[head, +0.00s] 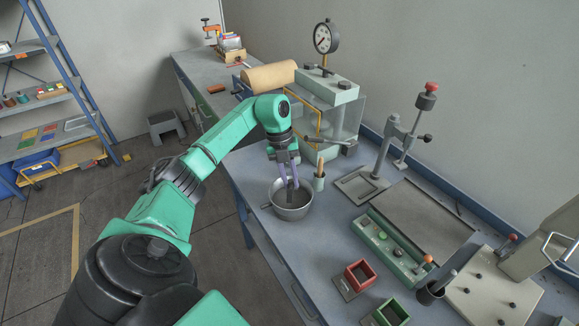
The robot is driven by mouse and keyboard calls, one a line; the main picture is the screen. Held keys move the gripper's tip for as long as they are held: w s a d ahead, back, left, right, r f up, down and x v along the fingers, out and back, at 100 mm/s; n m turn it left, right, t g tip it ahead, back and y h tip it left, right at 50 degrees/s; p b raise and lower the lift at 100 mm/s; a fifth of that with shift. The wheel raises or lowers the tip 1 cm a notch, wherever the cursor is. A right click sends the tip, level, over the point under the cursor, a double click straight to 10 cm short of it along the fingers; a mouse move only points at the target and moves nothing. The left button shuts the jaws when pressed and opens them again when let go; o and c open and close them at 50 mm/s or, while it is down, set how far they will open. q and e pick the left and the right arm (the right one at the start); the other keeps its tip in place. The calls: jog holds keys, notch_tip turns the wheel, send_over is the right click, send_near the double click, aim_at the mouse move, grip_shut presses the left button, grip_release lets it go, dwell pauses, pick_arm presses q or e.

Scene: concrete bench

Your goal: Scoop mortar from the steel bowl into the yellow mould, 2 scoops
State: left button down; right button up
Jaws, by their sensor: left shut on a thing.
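The steel bowl (306,207) stands on the bench near its front edge, with grey material inside. My left gripper (288,174) is above the bowl, pointing down, and is shut on the scoop (291,196). The scoop's lower end is inside the bowl; its handle is mostly hidden by the fingers, and I cannot tell whether it carries mortar. A red mould (358,275) and a green mould (391,312) sit at the front of the bench, lower right. I see no yellow mould. My right gripper is not in view.
A small cup (319,181) with a wooden-handled tool stands right of the bowl. A press with a gauge (325,38) is behind. A green rack (394,244) and a lever stand (393,145) lie to the right. Bench between bowl and red mould is clear.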

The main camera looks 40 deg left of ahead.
pick_arm(q)
jog(key=shift+s+f+n+t+y+b, duration=0.2)
jog(key=shift+f+n+t+y+b, duration=0.3)
jog(key=shift+f, duration=0.7)
jog(key=t+b, duration=0.1)
jog(key=b, duration=0.1)
jog(key=s+d+t+y+b, duration=0.1)
jog(key=b, duration=0.1)
jog(key=y+b, duration=0.1)
jog(key=b, duration=0.1)
jog(key=shift+s+d+r+m+t+b, duration=0.15)
jog(key=shift+s+r+m+t+b, duration=0.15)
jog(key=shift+r+t, duration=0.1)
jog(key=shift+d+r+b, duration=0.15)
jog(key=shift+r+b, duration=0.1)
jog(key=shift+b, duration=0.25)
jog(key=shift+s+r, duration=0.15)
jog(key=shift+r, duration=0.15)
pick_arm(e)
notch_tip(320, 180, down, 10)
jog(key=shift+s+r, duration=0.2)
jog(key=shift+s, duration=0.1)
pick_arm(q)
jog(key=shift+d+f, duration=0.1)
